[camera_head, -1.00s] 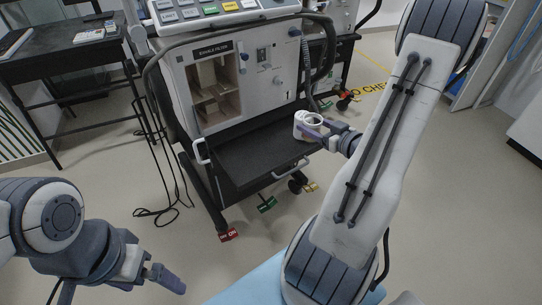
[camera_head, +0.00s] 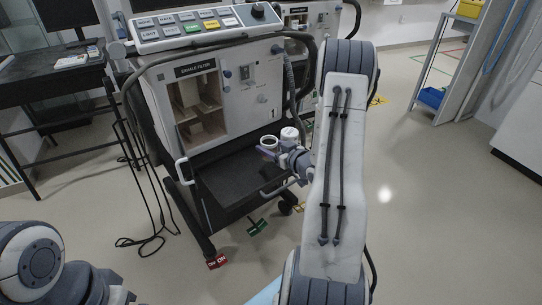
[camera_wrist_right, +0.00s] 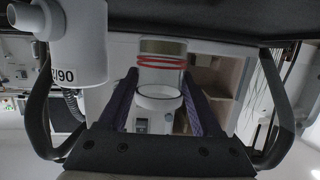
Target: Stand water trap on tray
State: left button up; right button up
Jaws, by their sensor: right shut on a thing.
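The water trap is a pale, clear-sided cup with a white rim; red rings show just behind it in the right wrist view (camera_wrist_right: 160,97). It sits between the two purple fingers of my right gripper (camera_wrist_right: 162,108), which is shut on it. In the head view the trap's round rim (camera_head: 268,142) shows at the right gripper (camera_head: 272,151), over the right rear part of the black tray (camera_head: 235,187). I cannot tell whether its base touches the tray. My left gripper (camera_head: 115,294) is at the bottom left edge, its fingers cut off by the frame.
The ventilator (camera_head: 240,95) stands behind the tray, with an open filter bay. A white cylinder (camera_wrist_right: 75,40) is close to the right gripper, also in the head view (camera_head: 289,133). Cables lie on the floor at left. The tray's front and left are bare.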

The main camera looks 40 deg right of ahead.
jog(key=shift+f+b, duration=0.4)
jog(key=shift+f, duration=1.25)
jog(key=shift+f, duration=0.2)
jog(key=o, duration=1.4)
jog(key=shift+r, duration=0.25)
jog(key=p+v, duration=0.2)
jog(key=v, duration=1)
jog(key=shift+s, duration=0.1)
